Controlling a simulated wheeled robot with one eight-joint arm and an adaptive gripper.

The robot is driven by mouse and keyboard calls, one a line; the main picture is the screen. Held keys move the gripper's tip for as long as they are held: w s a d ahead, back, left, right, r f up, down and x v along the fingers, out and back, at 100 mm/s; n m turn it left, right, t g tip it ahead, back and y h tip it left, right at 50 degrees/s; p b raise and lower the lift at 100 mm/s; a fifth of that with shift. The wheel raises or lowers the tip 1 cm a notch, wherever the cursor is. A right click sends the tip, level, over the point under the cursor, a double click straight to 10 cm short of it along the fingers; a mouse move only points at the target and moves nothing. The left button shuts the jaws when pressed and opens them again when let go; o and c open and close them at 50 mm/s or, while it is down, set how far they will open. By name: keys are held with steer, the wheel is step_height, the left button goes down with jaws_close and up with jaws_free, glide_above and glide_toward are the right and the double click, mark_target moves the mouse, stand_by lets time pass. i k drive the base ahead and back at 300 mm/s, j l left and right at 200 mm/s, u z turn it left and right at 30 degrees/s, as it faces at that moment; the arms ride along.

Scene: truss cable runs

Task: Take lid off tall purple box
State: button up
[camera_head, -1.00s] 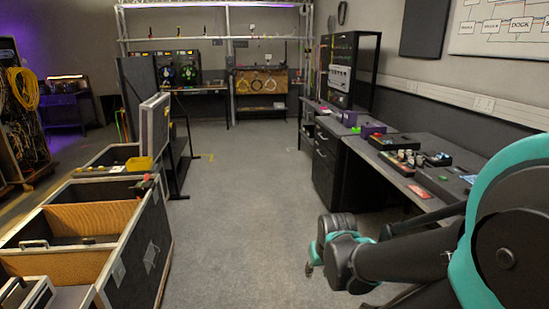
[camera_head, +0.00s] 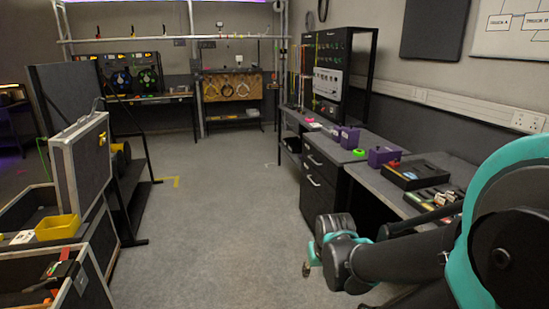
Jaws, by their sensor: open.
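Two small purple boxes stand on the right-hand workbench. The farther purple box (camera_head: 349,138) looks the taller and is upright near the bench's middle. The nearer purple box (camera_head: 382,157) is lower and wider, with a small red thing by its right side. Both are too small to make out the lid seams. My arm is folded at the lower right, well in front of the boxes and apart from them. I cannot make out my gripper in this view.
The workbench (camera_head: 331,150) runs along the right wall, with a black case (camera_head: 413,174), a green roll (camera_head: 359,153) and a dark equipment rack (camera_head: 340,70). Open flight cases with a yellow tray (camera_head: 57,227) stand at the left. The grey floor (camera_head: 220,215) between is clear.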

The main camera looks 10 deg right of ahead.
mark_target(351, 128)
steer(key=i+l+z, duration=0.15)
steer(key=i+z, duration=0.2)
steer(key=i, duration=0.15)
steer(key=i+z, duration=0.35)
steer(key=i, duration=0.2)
steer(key=i+j+z, duration=0.2)
steer(key=i+j, duration=0.6)
